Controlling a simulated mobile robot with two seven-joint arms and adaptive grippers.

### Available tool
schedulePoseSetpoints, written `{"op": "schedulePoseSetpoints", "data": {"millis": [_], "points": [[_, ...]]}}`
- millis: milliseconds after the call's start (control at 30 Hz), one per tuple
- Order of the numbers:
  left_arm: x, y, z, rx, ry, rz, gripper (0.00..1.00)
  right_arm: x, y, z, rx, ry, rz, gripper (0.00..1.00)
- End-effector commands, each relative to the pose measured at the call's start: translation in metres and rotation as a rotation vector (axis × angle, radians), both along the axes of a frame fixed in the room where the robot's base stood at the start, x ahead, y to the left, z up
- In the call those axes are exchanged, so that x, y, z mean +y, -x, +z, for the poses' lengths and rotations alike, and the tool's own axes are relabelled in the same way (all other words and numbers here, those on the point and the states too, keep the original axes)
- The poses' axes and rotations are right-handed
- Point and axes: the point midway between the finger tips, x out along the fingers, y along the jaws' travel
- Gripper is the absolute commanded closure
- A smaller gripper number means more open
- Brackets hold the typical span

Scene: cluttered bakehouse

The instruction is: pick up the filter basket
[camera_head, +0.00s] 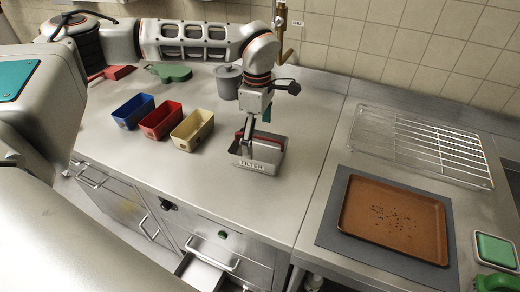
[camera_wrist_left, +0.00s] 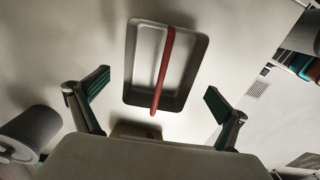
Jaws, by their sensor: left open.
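The filter basket (camera_head: 258,166) is a grey, open rectangular tray with a "FILTER" label on its front and a red handle bar across it. It stands on the steel counter. It also shows in the left wrist view (camera_wrist_left: 146,62), upper middle, with the red bar (camera_wrist_left: 163,72) running lengthwise across its opening. My left gripper (camera_head: 247,133) is over the basket in the head view and partly covers its handle. In the wrist view the left gripper's fingers (camera_wrist_left: 157,84) are spread wide, nothing between them, one on each side of the basket's near end. My right gripper is out of view.
Blue (camera_head: 133,111), red (camera_head: 161,120) and cream (camera_head: 192,131) bins stand left of the basket. A grey lidded pot (camera_head: 228,82) stands behind it. A wire rack (camera_head: 420,145) and brown tray (camera_head: 393,219) lie to the right. The counter before the basket is clear.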

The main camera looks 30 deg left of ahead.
Motion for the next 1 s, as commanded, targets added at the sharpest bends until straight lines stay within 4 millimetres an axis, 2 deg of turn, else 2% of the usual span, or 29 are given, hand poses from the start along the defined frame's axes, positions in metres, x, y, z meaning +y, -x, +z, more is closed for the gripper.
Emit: {"op": "schedulePoseSetpoints", "data": {"millis": [300, 433, 633, 667, 800, 833, 1000], "points": [[-0.002, 0.002, -0.042, 0.002, -0.001, -0.001, 0.0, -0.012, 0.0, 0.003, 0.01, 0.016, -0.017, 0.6], [-0.002, 0.001, -0.05, 0.001, 0.0, 0.0, 0.0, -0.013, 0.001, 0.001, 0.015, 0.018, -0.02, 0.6], [-0.002, 0.001, -0.051, 0.0, 0.0, 0.0, 0.0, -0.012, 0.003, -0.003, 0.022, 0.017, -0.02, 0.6], [-0.002, 0.001, -0.05, 0.0, 0.0, 0.0, 0.03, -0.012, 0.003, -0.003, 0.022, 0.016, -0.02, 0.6], [-0.002, 0.001, -0.05, 0.0, 0.0, 0.0, 0.39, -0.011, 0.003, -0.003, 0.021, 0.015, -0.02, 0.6], [-0.002, 0.001, -0.05, 0.0, 0.0, 0.0, 0.43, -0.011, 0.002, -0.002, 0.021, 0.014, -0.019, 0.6], [-0.002, 0.001, -0.05, -0.001, 0.0, 0.0, 0.43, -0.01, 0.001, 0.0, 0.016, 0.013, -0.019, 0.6]]}}
